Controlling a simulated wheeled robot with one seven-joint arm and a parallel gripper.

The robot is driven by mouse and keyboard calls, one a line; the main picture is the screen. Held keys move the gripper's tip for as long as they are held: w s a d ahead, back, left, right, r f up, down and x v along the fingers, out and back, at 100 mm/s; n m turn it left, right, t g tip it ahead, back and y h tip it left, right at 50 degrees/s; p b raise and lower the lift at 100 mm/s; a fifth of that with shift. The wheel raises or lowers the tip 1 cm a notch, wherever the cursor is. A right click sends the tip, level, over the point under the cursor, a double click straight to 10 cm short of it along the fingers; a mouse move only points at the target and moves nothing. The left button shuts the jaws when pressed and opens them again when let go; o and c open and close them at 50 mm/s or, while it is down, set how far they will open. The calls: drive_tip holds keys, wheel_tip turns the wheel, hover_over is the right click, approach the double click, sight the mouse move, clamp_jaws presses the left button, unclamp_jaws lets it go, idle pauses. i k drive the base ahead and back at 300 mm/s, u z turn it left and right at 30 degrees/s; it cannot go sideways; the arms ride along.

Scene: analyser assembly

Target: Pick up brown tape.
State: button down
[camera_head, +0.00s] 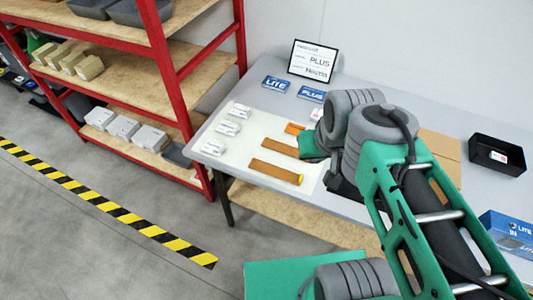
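The nearest, a long brown strip (274,172), has a yellowish right end. A second brown strip (271,146) lies behind it, its right part close to or under my green arm link. A smaller orange-brown piece (294,128) lies farther back. My arm reaches over the right side of the mat. My gripper is hidden behind the arm's grey joints, so its fingers do not show.
Small white parts (228,127) lie along the mat's left side. Blue LITE (276,84) and PLUS (311,94) cards and a framed sign (313,61) stand behind. A black bin (497,154) is at right. A red-framed shelf (175,80) adjoins the table at left.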

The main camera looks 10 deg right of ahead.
sight(285, 148)
drive_tip(key=z, duration=0.05)
drive_tip(key=k, duration=0.45)
drive_tip(key=u, duration=0.6)
drive_tip(key=i, duration=1)
drive_tip(key=u, duration=0.8)
drive_tip(key=i, duration=0.25)
drive_tip(key=u, duration=0.25)
